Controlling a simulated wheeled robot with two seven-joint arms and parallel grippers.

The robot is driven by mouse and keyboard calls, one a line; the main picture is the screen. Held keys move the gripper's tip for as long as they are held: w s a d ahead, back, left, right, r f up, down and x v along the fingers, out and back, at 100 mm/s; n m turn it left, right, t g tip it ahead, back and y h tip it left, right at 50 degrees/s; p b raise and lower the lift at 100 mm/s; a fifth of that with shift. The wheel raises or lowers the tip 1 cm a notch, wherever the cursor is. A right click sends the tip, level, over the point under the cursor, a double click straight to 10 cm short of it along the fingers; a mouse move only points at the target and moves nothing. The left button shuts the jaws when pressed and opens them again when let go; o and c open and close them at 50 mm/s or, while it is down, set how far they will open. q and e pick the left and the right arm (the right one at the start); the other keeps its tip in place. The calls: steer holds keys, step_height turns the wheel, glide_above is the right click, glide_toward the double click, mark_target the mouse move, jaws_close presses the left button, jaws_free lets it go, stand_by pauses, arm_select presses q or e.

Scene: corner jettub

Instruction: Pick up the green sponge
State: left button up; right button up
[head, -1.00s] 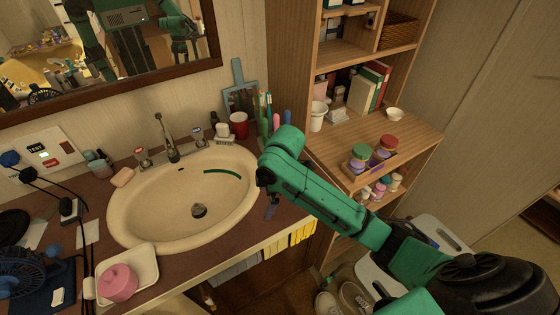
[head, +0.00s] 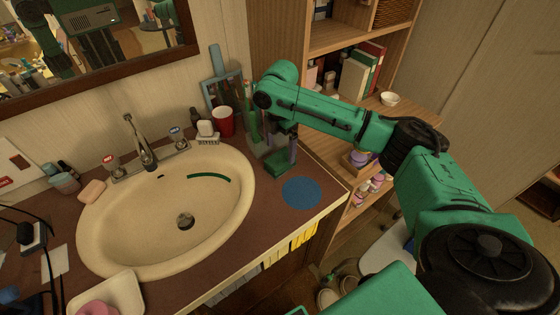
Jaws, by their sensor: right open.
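A small green block that looks like the green sponge (head: 281,165) lies on the brown counter, right of the sink and behind the blue round mat. My right gripper (head: 280,148) points down right over it, open. The fingers are dark and small here, so I cannot tell whether they touch the sponge or straddle it. The wrist hides part of the area behind it. My left gripper is not directly in view.
The oval sink (head: 140,235) with its faucet (head: 145,150) fills the left. A red cup (head: 223,121), a white soap pump (head: 206,130) and toothbrushes stand close behind the gripper. A blue round mat (head: 301,193) lies near the counter's front edge. Wooden shelves (head: 345,45) rise at the right.

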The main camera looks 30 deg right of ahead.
mark_target(281, 158)
steer(key=f, duration=0.2)
steer(key=s+f, duration=0.1)
steer(key=f, duration=0.1)
steer(key=shift+a+f+p, duration=0.1)
steer(key=shift+a+p, duration=0.1)
steer(key=shift+p, duration=0.1)
steer(key=shift+w+f, duration=0.1)
steer(key=shift+f, duration=0.15)
steer(key=c, duration=1.3)
steer(key=shift+c, duration=0.2)
steer(key=shift+r, duration=0.15)
step_height(281, 158, up, 20)
